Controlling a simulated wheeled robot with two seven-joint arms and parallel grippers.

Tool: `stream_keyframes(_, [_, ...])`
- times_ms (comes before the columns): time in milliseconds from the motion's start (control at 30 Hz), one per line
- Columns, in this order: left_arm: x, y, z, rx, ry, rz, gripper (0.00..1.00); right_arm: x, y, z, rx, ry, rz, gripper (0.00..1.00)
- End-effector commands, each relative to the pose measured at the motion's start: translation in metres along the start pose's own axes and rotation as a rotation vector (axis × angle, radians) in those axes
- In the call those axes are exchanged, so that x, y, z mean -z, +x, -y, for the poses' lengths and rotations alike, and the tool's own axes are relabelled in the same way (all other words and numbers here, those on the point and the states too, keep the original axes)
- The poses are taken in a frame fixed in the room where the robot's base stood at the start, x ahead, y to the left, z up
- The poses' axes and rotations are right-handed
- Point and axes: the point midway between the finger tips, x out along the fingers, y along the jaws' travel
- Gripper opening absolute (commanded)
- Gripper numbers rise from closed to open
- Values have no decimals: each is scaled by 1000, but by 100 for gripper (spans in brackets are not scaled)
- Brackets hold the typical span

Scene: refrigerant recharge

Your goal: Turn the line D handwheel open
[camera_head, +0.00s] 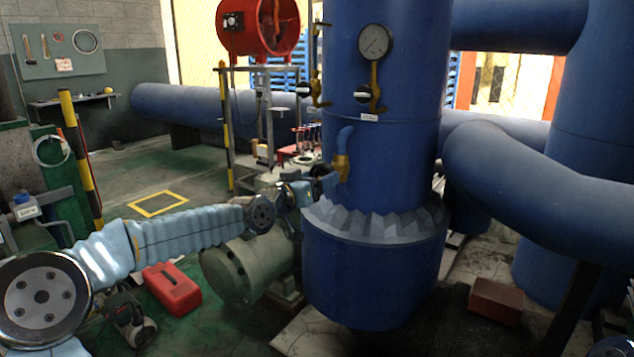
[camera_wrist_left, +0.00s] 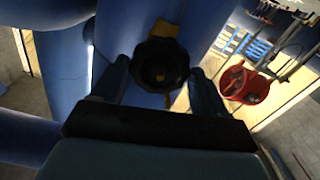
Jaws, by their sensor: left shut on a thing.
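The handwheel (camera_wrist_left: 162,66) is a dark, lobed knob in the left wrist view, with brass-yellow valve parts behind it. My left gripper (camera_wrist_left: 158,73) has one finger on each side of it and is shut on it. In the head view my left gripper (camera_head: 328,181) reaches the brass valve (camera_head: 342,168) below a short blue elbow pipe (camera_head: 344,138) on the big blue vessel (camera_head: 372,240). The handwheel is mostly hidden there by the gripper. I cannot read a line D label. My right gripper is not in view.
A pressure gauge (camera_head: 375,43) and small brass valves (camera_head: 376,92) sit higher on the vessel. A grey-green motor (camera_head: 246,270) and red toolbox (camera_head: 171,288) lie below my left arm. Large blue pipes (camera_head: 540,195) fill the right side.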

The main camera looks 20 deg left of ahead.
Motion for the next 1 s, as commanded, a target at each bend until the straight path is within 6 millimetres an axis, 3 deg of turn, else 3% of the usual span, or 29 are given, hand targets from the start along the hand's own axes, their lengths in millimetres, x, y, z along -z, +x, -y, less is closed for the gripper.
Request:
stream_keyframes(200, [-4, 0, 2, 1, -210, 3, 38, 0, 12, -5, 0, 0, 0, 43])
stream_keyframes(567, [-4, 0, 2, 1, -243, 5, 38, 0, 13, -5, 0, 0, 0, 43])
stream_keyframes(1000, [-5, 0, 2, 3, -626, 6, 38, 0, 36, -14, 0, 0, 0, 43])
